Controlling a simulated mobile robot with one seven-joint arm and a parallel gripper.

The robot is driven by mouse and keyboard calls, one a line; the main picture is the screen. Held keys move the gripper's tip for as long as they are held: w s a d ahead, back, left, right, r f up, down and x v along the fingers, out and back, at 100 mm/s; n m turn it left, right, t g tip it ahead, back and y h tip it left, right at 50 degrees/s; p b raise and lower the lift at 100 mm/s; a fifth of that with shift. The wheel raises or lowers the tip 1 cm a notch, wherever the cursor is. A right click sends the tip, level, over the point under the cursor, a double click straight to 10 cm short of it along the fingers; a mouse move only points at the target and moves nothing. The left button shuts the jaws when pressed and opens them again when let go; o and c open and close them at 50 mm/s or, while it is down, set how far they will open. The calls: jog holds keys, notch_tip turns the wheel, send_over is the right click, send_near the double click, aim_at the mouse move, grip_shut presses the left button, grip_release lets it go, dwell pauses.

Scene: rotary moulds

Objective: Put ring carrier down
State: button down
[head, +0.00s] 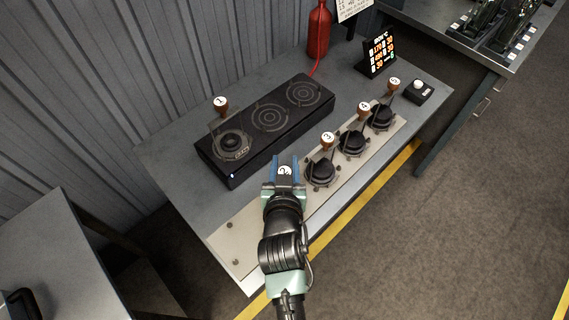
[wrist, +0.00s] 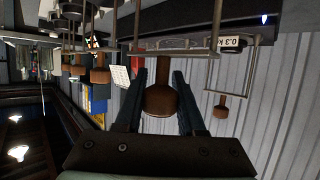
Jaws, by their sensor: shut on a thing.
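My gripper (head: 284,176) is shut on the brown knob of a ring carrier (wrist: 160,100). In the head view the knob's numbered top, seemingly a 2, shows between the blue fingers. In the wrist view the knob sits between both fingers, with the carrier's thin metal frame beyond it. The held carrier's lower part is hidden in the head view by my gripper. The gripper is over the light plate (head: 243,275), just left of carrier 3 (head: 321,172). I cannot tell whether the held carrier touches the plate.
Carrier 4 (head: 352,141) and carrier 5 (head: 382,116) stand further along the plate. Carrier 1 (head: 231,145) stands on the left disc of the black three-disc unit (head: 230,178). A red bottle (head: 318,32), display (head: 381,52) and button box (head: 419,91) are behind. The plate's near-left end is bare.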

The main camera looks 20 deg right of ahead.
jog(key=shift+w+f, duration=0.1)
jog(key=shift+w, duration=0.05)
jog(key=shift+f, duration=0.2)
jog(key=c, duration=0.5)
grip_release()
jog(key=shift+f, duration=0.1)
jog(key=shift+s+a+r, duration=0.2)
jog(key=shift+s, duration=0.25)
jog(key=b+v, duration=0.1)
jog(key=v, duration=1)
jog(key=shift+s+a+r+b, duration=0.1)
jog(key=shift+b, duration=0.2)
